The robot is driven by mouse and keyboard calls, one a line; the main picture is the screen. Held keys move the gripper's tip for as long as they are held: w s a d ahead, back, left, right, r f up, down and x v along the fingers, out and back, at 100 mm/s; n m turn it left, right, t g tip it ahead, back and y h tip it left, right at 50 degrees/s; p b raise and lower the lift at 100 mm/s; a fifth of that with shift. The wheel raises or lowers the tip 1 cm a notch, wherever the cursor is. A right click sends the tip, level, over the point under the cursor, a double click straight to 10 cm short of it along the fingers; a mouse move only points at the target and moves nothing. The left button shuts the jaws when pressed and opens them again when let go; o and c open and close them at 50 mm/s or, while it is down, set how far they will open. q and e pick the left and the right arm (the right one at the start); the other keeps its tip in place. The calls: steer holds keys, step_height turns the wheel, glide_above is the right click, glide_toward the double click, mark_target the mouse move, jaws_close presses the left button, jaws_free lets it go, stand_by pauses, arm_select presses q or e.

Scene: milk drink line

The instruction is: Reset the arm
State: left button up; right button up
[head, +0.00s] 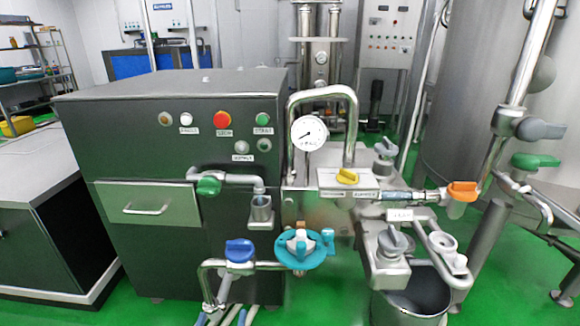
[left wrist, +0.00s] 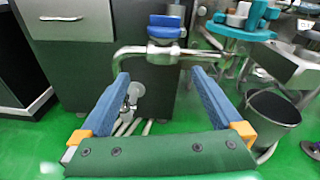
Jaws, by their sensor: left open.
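My left gripper (left wrist: 160,77) shows in the left wrist view. Its two blue fingers are spread wide apart with nothing between them, and a dark green palm plate with orange finger bases shows at the bottom. Beyond the fingertips are a bent steel pipe (left wrist: 136,52) and its blue valve handle (left wrist: 165,25). I cannot tell the exact gap, but the fingers do not appear closed on the pipe. The same blue valve (head: 240,250) shows in the head view, low in the middle. I cannot make out either gripper in the head view.
A dark control cabinet (head: 130,125) with buttons and a drawer stands at left. A teal handwheel (head: 305,250), pressure gauge (head: 308,133), orange valve (head: 463,190) and metal bucket (head: 400,300) crowd the centre and right. Open green floor (head: 335,305) lies in front.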

arm_select(q)
steer(key=s+a+f+n+g, duration=0.1)
steer(key=s+f+n+g, duration=0.3)
steer(key=s+f+n, duration=0.45)
steer(key=s+a+f+n+g, duration=0.2)
steer(key=s+f+n+g, duration=0.25)
steer(key=f, duration=0.65)
steer(key=s+a+f+n+g, duration=0.1)
steer(key=s+f+n+g, duration=0.2)
steer(key=s+f+n, duration=0.45)
steer(key=s+f+n+g, duration=0.4)
steer(key=s+f+n, duration=0.3)
steer(key=s+n, duration=0.5)
step_height(320, 180, up, 17)
steer(key=s+p, duration=0.1)
steer(key=p, duration=1.6)
steer(key=shift+a+r, duration=0.15)
arm_select(e)
step_height(320, 180, up, 17)
steer(key=shift+w+r, duration=0.2)
steer(key=shift+w, duration=0.05)
arm_select(q)
steer(key=shift+s+m, duration=0.1)
steer(key=shift+m, duration=0.15)
